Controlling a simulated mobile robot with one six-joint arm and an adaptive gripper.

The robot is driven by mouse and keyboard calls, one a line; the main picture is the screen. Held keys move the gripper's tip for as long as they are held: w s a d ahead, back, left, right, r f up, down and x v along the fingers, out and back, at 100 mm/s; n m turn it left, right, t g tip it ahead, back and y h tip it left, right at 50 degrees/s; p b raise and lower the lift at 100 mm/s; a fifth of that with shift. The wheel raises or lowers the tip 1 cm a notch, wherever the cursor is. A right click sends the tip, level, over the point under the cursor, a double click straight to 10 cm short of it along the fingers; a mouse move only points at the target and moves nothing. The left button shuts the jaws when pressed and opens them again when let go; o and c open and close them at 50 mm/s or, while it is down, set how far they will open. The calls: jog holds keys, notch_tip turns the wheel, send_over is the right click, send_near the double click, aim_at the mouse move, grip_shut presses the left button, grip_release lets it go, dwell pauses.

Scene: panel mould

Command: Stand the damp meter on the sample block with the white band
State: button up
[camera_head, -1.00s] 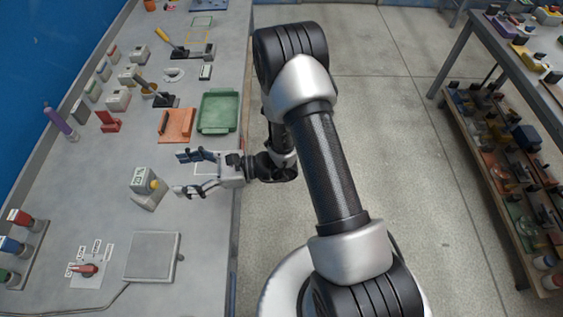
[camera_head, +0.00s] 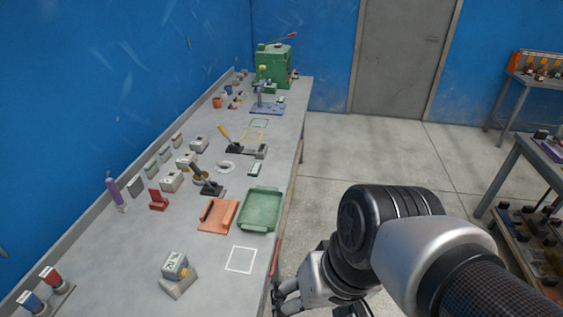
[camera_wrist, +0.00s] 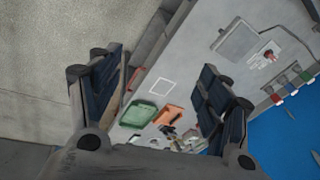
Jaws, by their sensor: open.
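A grey boxy instrument with a small display (camera_head: 175,268), which looks like the damp meter, stands tilted-looking on the bench in the front left of the head view. Small upright blocks line the wall, among them a dark grey-green one (camera_head: 135,187) and a paler one (camera_head: 151,168); I cannot make out a white band on any. My gripper is open and empty in the wrist view (camera_wrist: 162,66), with its fingers wide apart above the bench edge. In the head view it is low, beyond the bench's right edge, away from the instrument. The right finger may hide the instrument from the wrist camera.
A green tray (camera_head: 278,204), an orange tray (camera_head: 229,226) and a white outlined square (camera_head: 241,260) lie along the bench's right side. Several grey devices, black-based tools and a red stand (camera_head: 158,202) fill the middle. A green machine (camera_head: 286,67) stands far back.

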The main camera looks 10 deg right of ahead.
jog(key=d, duration=0.1)
jog(key=d+r+t+h, duration=0.1)
jog(key=d+r+n+t, duration=0.1)
jog(key=shift+d+r+h, duration=0.25)
jog(key=shift+d+h, duration=0.15)
